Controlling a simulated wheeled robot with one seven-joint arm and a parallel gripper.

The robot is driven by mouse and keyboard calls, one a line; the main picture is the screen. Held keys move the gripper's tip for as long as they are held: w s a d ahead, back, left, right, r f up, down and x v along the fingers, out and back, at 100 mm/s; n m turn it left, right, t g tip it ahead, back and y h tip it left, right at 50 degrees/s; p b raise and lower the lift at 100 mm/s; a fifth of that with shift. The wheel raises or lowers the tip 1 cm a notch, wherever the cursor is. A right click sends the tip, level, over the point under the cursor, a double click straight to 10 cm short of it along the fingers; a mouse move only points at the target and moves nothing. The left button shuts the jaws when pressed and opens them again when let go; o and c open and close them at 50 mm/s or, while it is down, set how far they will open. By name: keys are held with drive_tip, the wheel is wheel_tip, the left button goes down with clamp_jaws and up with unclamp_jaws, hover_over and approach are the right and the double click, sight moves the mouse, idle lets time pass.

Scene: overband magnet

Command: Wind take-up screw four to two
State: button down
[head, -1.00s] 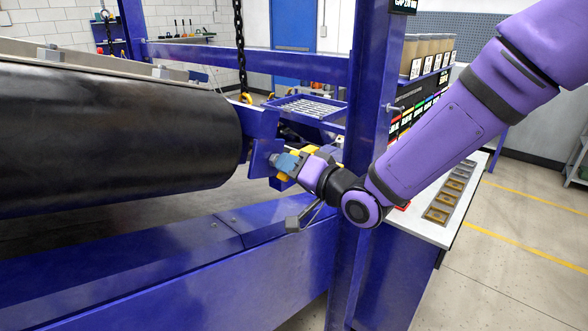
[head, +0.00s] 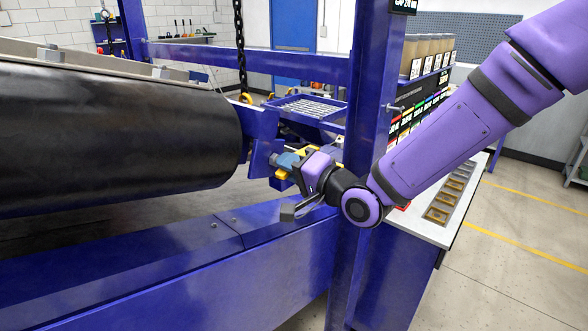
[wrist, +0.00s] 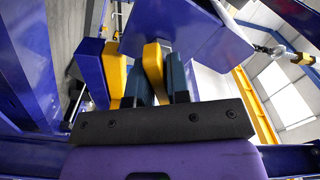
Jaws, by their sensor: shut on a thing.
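My gripper (head: 289,163) is at the end of the conveyor's drum, beside a blue bracket plate (head: 262,158). Its yellow-padded fingers are shut on the blue-grey head of a take-up screw (head: 286,160), which is small and partly hidden by the fingers. In the wrist view, the yellow pads of my gripper (wrist: 136,75) stand on both sides of a dark teal piece of the screw head (wrist: 139,88), with a blue plate (wrist: 185,35) just beyond. The screw's shaft and any number or scale mark cannot be made out.
The black drum (head: 110,130) fills the left. A blue frame beam (head: 190,265) runs below my gripper, and a blue post (head: 362,130) stands close to its right. A chain (head: 239,45) hangs behind. A bench with small trays (head: 450,190) is at the right.

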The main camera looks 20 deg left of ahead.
drive_tip(key=shift+m, duration=1.4)
drive_tip(key=shift+m, duration=0.6)
drive_tip(key=c, duration=1)
unclamp_jaws()
